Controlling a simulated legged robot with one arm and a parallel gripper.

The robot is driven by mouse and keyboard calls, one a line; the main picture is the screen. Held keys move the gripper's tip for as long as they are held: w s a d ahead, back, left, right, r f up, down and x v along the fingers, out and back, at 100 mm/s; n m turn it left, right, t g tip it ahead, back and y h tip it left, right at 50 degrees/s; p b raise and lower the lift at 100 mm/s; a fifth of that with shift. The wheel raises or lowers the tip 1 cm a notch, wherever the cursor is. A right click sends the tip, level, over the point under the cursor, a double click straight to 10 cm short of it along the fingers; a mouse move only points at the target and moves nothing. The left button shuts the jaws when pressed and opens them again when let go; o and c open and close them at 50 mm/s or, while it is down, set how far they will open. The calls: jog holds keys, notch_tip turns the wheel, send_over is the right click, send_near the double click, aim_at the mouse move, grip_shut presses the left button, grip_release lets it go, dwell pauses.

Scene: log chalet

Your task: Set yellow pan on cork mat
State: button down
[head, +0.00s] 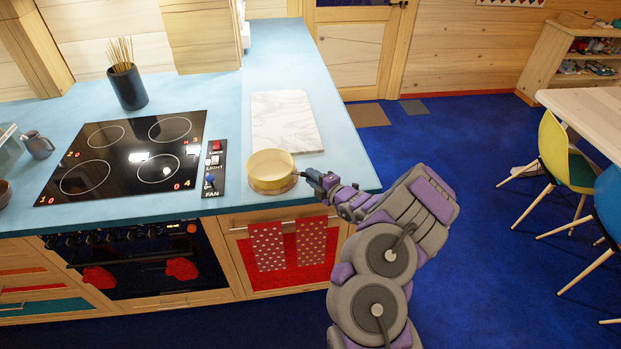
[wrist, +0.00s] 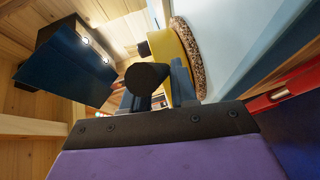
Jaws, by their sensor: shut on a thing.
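The yellow pan (head: 270,163) is upright near the front edge of the light blue counter. The cork mat (head: 271,189) shows as a thin tan rim directly beneath it. In the wrist view the pan (wrist: 162,50) lies against the speckled brown cork mat (wrist: 189,58); they look to be touching or nearly so. My gripper (head: 312,177) is to the right of the pan, shut on its dark handle. The wrist view shows the handle's dark end (wrist: 146,77) between the fingers. Most of the mat's top is hidden under the pan.
A white marble board (head: 286,120) lies behind the pan. A black cooktop (head: 125,157) and a switch panel (head: 212,168) are to the left. Two towels (head: 266,245) hang below the counter front. A dark utensil pot (head: 127,88) stands at the back.

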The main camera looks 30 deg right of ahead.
jog(key=c, duration=1)
grip_release()
jog(key=shift+d+f, duration=0.1)
jog(key=shift+d, duration=0.65)
jog(key=shift+o, duration=0.9)
jog(key=shift+a, duration=0.85)
jog(key=shift+p+v, duration=1.55)
jog(key=shift+v, duration=7.1)
